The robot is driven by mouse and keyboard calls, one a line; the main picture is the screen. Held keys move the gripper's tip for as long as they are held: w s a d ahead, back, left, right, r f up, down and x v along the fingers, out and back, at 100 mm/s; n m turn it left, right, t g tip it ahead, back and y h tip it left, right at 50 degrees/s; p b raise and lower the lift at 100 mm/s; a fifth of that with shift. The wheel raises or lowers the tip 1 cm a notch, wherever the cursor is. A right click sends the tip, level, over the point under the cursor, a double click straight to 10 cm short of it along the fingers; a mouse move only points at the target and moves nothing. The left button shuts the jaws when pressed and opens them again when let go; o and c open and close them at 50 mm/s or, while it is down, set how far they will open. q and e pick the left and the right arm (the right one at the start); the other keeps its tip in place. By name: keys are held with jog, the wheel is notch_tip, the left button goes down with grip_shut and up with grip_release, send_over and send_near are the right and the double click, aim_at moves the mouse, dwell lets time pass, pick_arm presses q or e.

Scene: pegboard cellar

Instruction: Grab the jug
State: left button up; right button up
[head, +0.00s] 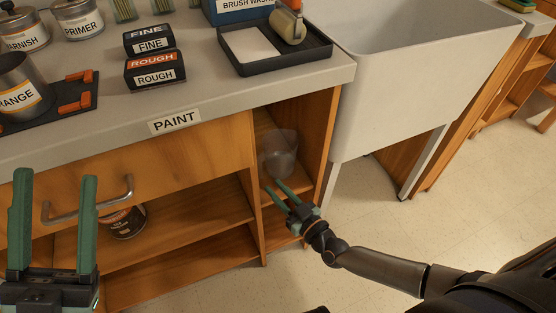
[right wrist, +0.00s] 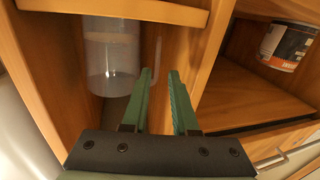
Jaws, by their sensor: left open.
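The jug (head: 278,155) is a clear, see-through vessel standing in the narrow open compartment at the right end of the bench. In the right wrist view the jug (right wrist: 110,58) is up and to the left of the fingers, between wooden walls. My right gripper (head: 275,189) is just in front of and below the jug in the head view. Its green fingers (right wrist: 160,73) are apart with nothing between them. My left gripper (head: 54,178) is open and empty in front of the drawer at the lower left. Whether the right fingers touch the jug cannot be told.
A dark labelled can (head: 124,222) stands on the shelf to the left and shows in the right wrist view (right wrist: 288,45). Wooden dividers and a shelf edge hem in the jug's compartment. A white sink (head: 420,85) is to the right. Floor in front is clear.

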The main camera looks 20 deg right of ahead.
aim_at(262, 173)
jog(key=b+x, duration=0.2)
jog(key=x, duration=0.4)
jog(key=shift+w, duration=0.4)
grip_shut()
jog(key=shift+d+r, duration=0.1)
dwell(1.0)
